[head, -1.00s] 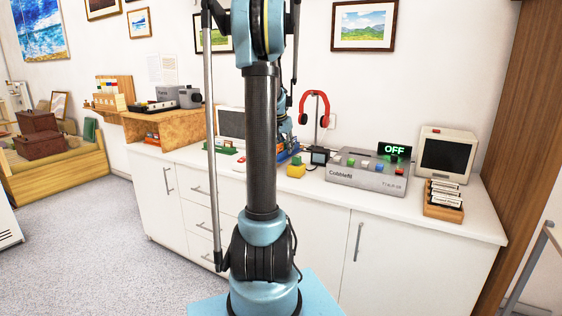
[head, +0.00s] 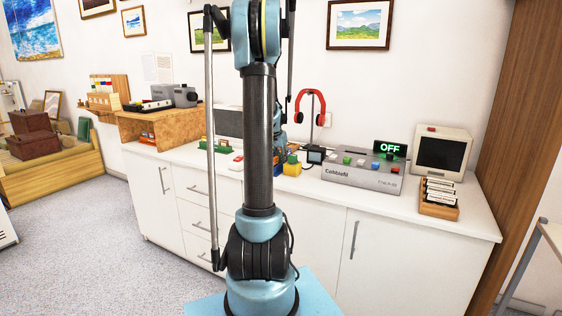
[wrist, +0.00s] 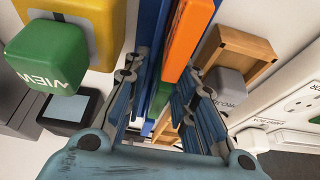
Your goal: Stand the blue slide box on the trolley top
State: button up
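In the wrist view a blue upright slab (wrist: 149,50), which looks like the blue slide box, stands beside an orange one (wrist: 187,38), with a strip of green near them. My gripper (wrist: 165,72) is open, its two fingers apart, with the blue and orange slabs showing in the gap. I cannot tell whether a finger touches them. In the head view my arm hides most of the gripper and this spot on the counter. A pale-topped, metal-framed stand (head: 549,234), perhaps the trolley, is cut off at the right edge.
A wooden tray (wrist: 238,55) lies right of my fingers.

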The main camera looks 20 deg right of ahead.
jog(key=shift+o, duration=0.8)
jog(key=shift+r, duration=0.1)
